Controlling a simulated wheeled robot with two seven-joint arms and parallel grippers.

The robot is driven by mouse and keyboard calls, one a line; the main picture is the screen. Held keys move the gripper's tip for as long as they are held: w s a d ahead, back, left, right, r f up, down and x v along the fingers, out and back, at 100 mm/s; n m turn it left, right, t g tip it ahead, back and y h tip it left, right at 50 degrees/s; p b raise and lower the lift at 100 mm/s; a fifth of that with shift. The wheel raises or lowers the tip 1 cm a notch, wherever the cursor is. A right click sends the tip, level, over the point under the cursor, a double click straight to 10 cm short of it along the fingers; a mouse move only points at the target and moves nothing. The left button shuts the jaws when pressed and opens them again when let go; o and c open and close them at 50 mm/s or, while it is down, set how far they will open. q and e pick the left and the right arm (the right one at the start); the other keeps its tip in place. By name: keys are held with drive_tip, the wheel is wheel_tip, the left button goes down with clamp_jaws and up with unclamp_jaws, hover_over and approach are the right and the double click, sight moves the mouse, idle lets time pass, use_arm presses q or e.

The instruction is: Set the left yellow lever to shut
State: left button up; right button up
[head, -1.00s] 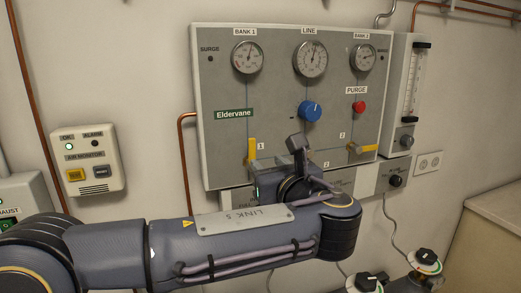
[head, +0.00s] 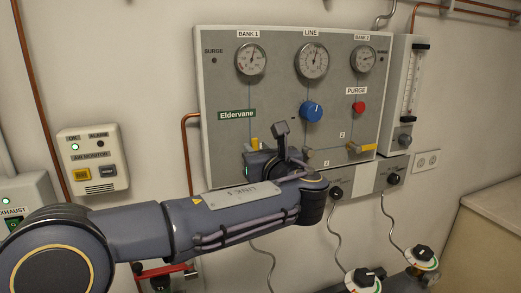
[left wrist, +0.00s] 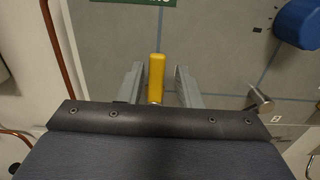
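The left yellow lever (head: 254,143) is on the panel's lower left, and my left gripper partly hides it in the head view. In the left wrist view the yellow lever (left wrist: 156,76) stands upright between the two grey fingers. My left gripper (left wrist: 159,86) is open around the lever, with a visible gap on each side. In the head view my left gripper (head: 262,162) is in front of the panel's lower left. The lever's pivot is mostly hidden. My right gripper is not in view.
The grey panel (head: 225,80) carries gauges, a blue knob (head: 311,111), a red purge button (head: 358,107) and a second yellow lever (head: 362,148) lying about level at right. An air monitor (head: 92,160) hangs at left. A counter (head: 485,215) stands at right.

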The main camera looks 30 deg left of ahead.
sight(233, 165)
use_arm(q)
drive_tip(key=shift+c, duration=1.1)
drive_tip(key=shift+s+d+r, duration=0.1)
clamp_jaws()
drive_tip(key=s+a+f+n+b, duration=0.1)
drive_tip(key=n+b, duration=0.3)
drive_tip(key=b, duration=0.1)
drive_tip(key=s+a+f+n+b, duration=0.1)
drive_tip(key=n+b, duration=0.4)
drive_tip(key=s+a+f+n+b, duration=0.1)
drive_tip(key=f+n+b, duration=0.1)
drive_tip(key=n+b, duration=0.3)
drive_tip(key=shift+s, duration=0.3)
drive_tip(key=shift+a+f+n+b, duration=0.1)
drive_tip(key=shift+f+n+b, duration=0.25)
drive_tip(key=shift+n+b, duration=0.6)
drive_tip(key=shift+f+n+b, duration=0.35)
drive_tip(key=shift+n+b, duration=0.45)
drive_tip(key=shift+n, duration=0.25)
